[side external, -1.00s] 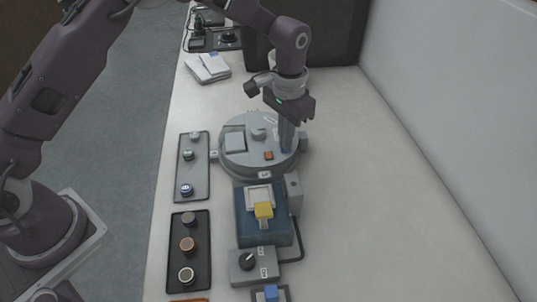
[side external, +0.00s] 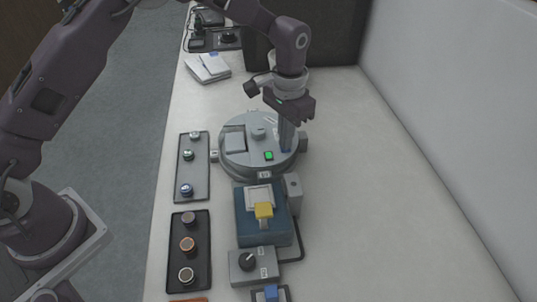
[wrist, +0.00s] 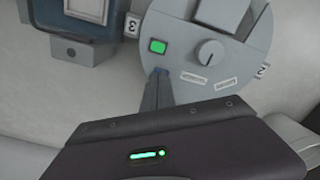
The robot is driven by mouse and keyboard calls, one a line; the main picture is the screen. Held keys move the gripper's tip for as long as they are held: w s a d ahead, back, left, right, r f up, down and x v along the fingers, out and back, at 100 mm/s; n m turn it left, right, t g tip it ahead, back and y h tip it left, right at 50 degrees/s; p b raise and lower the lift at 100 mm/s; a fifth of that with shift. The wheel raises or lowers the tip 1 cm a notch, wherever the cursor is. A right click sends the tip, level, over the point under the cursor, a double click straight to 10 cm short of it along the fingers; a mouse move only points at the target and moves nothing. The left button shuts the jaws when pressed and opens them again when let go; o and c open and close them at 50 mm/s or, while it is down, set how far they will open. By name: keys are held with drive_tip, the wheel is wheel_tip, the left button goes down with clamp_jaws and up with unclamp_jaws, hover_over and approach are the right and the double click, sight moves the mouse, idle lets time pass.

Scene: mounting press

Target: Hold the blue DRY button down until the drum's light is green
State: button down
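The grey round drum (side external: 233,168) stands on the bench; its top also shows in the wrist view (wrist: 180,22). The drum's square light (side external: 268,156) is green, and it glows green in the wrist view (wrist: 158,46) too. My gripper (side external: 286,147) points down at the right side of the drum top, its fingers together. In the wrist view the fingertips (wrist: 160,75) meet at the drum's edge beside the light. A little blue of the DRY button (side external: 287,150) shows at the fingertips; the rest is hidden, so how far it is pressed cannot be seen.
A blue press unit with a yellow handle (side external: 264,211) stands in front of the drum, with a grey knob box (side external: 254,264) nearer. Two dark trays (side external: 193,182) (side external: 189,259) of round pucks lie to the left. White cards (side external: 208,67) lie behind. The bench right of the drum is clear.

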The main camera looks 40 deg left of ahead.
drive_tip(key=shift+r, duration=1.1)
wheel_tip(320, 180, up, 5)
